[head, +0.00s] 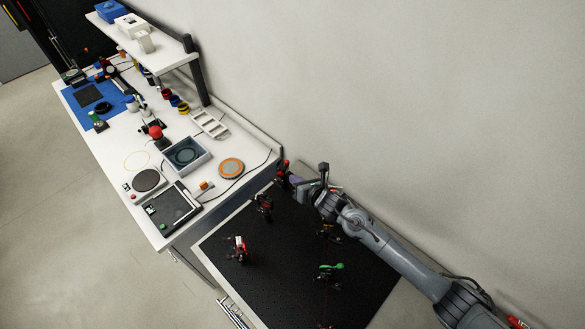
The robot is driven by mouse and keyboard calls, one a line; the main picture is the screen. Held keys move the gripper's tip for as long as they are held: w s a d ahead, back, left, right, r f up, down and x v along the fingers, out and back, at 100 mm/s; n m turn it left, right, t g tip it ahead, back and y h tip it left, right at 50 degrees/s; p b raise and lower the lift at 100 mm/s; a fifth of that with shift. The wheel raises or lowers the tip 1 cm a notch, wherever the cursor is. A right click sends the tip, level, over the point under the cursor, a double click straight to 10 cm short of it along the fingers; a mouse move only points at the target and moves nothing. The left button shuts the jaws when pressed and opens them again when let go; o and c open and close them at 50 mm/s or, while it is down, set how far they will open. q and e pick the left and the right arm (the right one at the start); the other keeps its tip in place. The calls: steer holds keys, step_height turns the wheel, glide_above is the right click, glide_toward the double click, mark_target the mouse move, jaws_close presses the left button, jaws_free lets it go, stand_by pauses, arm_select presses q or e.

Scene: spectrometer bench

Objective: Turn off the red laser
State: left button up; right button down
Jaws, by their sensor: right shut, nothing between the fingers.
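My right arm comes in from the lower right, and its shut, empty gripper (295,181) is at the far end of the black optical breadboard (300,250). A small red and black device (283,172) stands right at the fingertips; whether they touch it I cannot tell. It may be the red laser, but its switch and any label are too small to see. Other small mounts stand on the breadboard: a red and white one (240,250), a dark red one (264,204) and a green-topped one (331,268). My left gripper is not in view.
A white bench (115,150) adjoins the breadboard, with a grey box (186,156), an orange-rimmed disc (231,168), a red-topped device (156,135) and a white rack (210,123). A shelf (150,45) stands above its back. The wall is close behind the gripper.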

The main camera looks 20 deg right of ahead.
mark_target(285, 165)
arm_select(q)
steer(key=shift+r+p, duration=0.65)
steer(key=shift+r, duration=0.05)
arm_select(e)
steer(key=w, duration=0.2)
steer(key=w+r, duration=0.1)
steer(key=shift+w+r, duration=0.1)
steer(key=shift+w, duration=0.3)
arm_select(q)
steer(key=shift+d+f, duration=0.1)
arm_select(e)
steer(key=shift+a, duration=0.15)
